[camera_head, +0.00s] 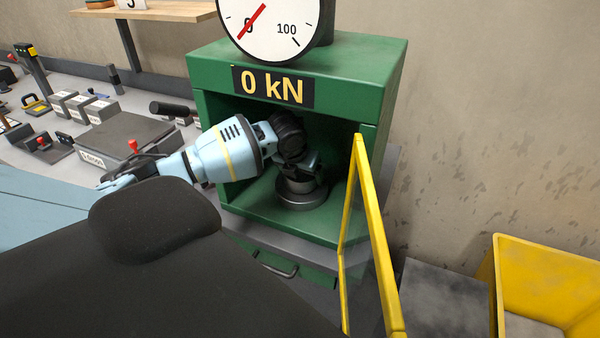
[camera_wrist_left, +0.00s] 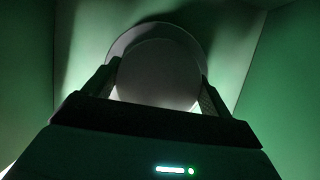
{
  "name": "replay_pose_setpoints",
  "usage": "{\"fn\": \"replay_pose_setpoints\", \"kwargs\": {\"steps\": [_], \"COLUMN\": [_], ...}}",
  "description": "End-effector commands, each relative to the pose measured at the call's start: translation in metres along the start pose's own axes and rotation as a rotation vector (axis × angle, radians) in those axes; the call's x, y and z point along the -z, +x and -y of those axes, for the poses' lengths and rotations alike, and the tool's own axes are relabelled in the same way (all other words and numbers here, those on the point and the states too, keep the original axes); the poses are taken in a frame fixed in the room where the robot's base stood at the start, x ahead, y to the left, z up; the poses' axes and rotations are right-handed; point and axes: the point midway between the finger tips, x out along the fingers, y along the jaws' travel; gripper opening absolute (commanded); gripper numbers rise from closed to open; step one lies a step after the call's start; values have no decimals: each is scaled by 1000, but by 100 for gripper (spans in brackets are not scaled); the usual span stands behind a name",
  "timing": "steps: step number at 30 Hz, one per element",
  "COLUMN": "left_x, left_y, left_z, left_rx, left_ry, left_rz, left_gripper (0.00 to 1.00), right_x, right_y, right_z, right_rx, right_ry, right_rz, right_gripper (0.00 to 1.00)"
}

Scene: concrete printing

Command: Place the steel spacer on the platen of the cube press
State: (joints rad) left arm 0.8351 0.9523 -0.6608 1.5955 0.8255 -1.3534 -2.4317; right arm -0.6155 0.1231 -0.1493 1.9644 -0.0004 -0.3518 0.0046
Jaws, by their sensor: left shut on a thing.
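The green cube press (camera_head: 385,75) stands open at the front, and its dial sign reads 0 kN. My left gripper (camera_head: 303,170) reaches inside from the left. It is shut on the steel spacer (camera_head: 300,184), a grey round disc, just above or on the wider grey platen (camera_head: 303,201). The left wrist view shows the spacer (camera_wrist_left: 158,75) between the two fingers (camera_wrist_left: 156,90), with the platen's rim (camera_wrist_left: 155,30) behind it. I cannot tell whether spacer and platen touch. The fingertips are dark and partly hidden in the head view. My right gripper is out of view.
The yellow-framed guard door (camera_head: 378,235) stands open at the press's right front. A yellow bin (camera_head: 550,265) is at the lower right. A scale (camera_head: 130,140) and several grey cubes (camera_head: 78,105) stand on the bench at left.

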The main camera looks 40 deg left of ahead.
Motion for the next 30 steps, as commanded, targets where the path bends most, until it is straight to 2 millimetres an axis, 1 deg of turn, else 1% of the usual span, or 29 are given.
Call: {"fn": "replay_pose_setpoints", "kwargs": {"steps": [1,5,6,9,10,16,20,23,28,30], "left_x": [-6,-6,0,0,0,0,0,-1,-2,12], "left_y": [-6,-5,0,0,0,0,-6,-18,-53,-56], "left_z": [0,0,0,0,0,0,0,0,0,-1], "left_rx": [5,5,1,1,1,1,1,1,1,-2], "left_ry": [-3,-3,0,0,0,0,0,0,1,3], "left_rz": [16,16,1,2,1,0,2,3,5,-2], "left_gripper": [13,13,85,98,100,100,100,100,100,100], "right_x": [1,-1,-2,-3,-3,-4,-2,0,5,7], "right_y": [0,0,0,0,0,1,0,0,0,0], "right_z": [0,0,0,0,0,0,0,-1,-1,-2], "right_rx": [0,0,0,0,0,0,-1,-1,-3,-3], "right_ry": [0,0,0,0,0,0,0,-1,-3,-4], "right_rz": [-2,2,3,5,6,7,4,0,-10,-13], "right_gripper": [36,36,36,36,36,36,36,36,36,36]}}
